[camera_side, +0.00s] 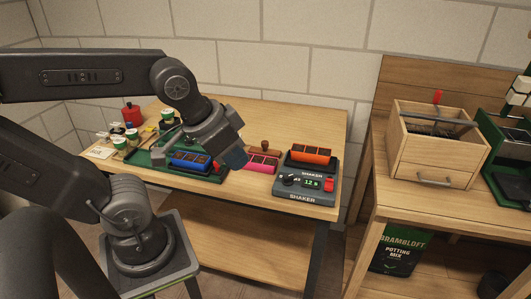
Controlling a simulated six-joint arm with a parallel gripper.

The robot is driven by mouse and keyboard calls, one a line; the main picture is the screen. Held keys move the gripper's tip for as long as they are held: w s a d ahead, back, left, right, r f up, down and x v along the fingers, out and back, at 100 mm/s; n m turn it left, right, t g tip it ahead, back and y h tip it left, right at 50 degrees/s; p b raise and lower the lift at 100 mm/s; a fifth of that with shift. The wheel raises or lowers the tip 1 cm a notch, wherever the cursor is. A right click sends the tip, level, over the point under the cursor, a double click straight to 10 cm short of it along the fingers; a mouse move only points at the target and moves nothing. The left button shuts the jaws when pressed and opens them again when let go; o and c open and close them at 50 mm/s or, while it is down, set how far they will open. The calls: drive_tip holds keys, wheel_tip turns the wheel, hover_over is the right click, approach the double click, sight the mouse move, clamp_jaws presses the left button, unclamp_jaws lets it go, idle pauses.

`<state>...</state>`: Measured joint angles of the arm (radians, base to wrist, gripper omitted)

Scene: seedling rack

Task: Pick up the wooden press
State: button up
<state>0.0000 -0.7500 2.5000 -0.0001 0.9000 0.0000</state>
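The wooden press (264,146) appears to be the small brown knobbed piece on the table, standing behind the pink cell tray (260,166). Its lower part is partly hidden.
A blue cell tray (190,161) sits in a green tray (157,167) under my gripper. A shaker (305,197) bearing an orange tray (311,153) stands at right. Pots and a red bottle (131,113) are at left. A wooden drawer box (432,158) stands on the right bench.

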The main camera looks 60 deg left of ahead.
drive_tip(key=o, duration=0.8)
drive_tip(key=n+g, duration=0.6)
drive_tip(key=n, duration=1.2)
hover_over(265, 141)
wheel_tip(265, 141, down, 9)
drive_tip(key=f, duration=0.7)
drive_tip(key=shift+w+a+f, duration=0.1)
drive_tip(key=shift+a+f, duration=0.2)
drive_tip(key=shift+f, duration=0.1)
drive_tip(key=f, duration=0.2)
drive_tip(key=d+f, duration=0.1)
drive_tip(key=f, duration=0.1)
drive_tip(key=shift+s, duration=0.2)
drive_tip(key=shift+a+f, duration=0.1)
drive_tip(key=shift+f, duration=0.5)
